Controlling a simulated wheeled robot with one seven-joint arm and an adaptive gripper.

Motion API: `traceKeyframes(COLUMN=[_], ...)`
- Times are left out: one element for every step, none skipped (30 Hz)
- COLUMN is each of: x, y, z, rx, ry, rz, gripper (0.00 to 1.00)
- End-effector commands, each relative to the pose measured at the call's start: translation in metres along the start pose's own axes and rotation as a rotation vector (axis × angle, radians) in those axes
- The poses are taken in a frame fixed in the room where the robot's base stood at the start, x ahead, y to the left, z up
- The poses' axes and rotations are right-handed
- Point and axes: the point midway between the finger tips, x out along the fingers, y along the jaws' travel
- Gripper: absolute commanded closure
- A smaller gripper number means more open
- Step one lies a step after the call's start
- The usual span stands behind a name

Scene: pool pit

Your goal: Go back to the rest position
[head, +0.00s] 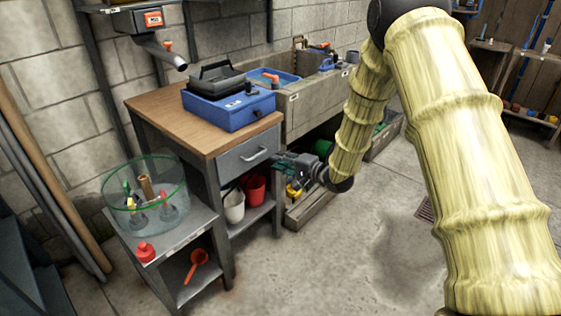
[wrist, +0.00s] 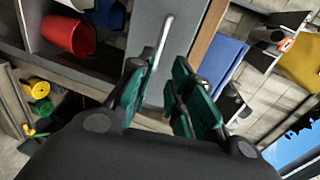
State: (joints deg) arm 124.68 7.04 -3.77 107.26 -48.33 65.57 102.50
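My gripper (head: 279,158) is at the right front of the workbench, at about drawer height. In the wrist view its two green-padded fingers (wrist: 160,97) stand apart with a gap between them, and I see nothing held. The grey drawer (head: 243,158) looks shut under the wooden top. Its metal handle (wrist: 161,45) shows just beyond the fingertips, close to the left finger; I cannot tell whether they touch. My arm reaches down from the upper right of the head view.
A blue case (head: 230,108) sits on the wooden workbench (head: 150,101). A red bucket (head: 254,188) and a white bucket (head: 233,206) stand on its shelf. A glass bowl (head: 118,213) stands on a low table at the left. The floor (head: 385,240) on the right is mostly clear.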

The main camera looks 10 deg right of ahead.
Motion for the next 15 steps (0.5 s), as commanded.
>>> traceKeyframes(x=[0.000, 0.000, 0.000, -0.001, -0.002, -0.004, -0.006, -0.009, -0.013, -0.018, -0.023, -0.031, -0.037, -0.044, -0.053], y=[0.000, 0.001, 0.003, 0.006, 0.011, 0.021, 0.031, 0.043, 0.059, 0.074, 0.089, 0.110, 0.126, 0.140, 0.160], z=[0.000, 0.000, 0.001, 0.002, 0.003, 0.006, 0.008, 0.012, 0.017, 0.021, 0.026, 0.033, 0.039, 0.044, 0.052], rx=[0.000, 0.000, -0.003, -0.006, -0.010, -0.022, -0.032, -0.045, -0.068, -0.087, -0.107, -0.137, -0.160, -0.182, -0.212], ry=[0.000, 0.000, 0.002, 0.005, 0.009, 0.016, 0.023, 0.032, 0.043, 0.052, 0.061, 0.071, 0.076, 0.080, 0.083], rz=[0.000, 0.001, 0.005, 0.010, 0.018, 0.035, 0.052, 0.072, 0.102, 0.131, 0.161, 0.203, 0.238, 0.271, 0.317], gripper=[0.81, 0.81, 0.81, 0.81, 0.81, 0.81, 0.81, 0.81, 0.81, 0.81, 0.81, 0.81, 0.81, 0.81, 0.81])
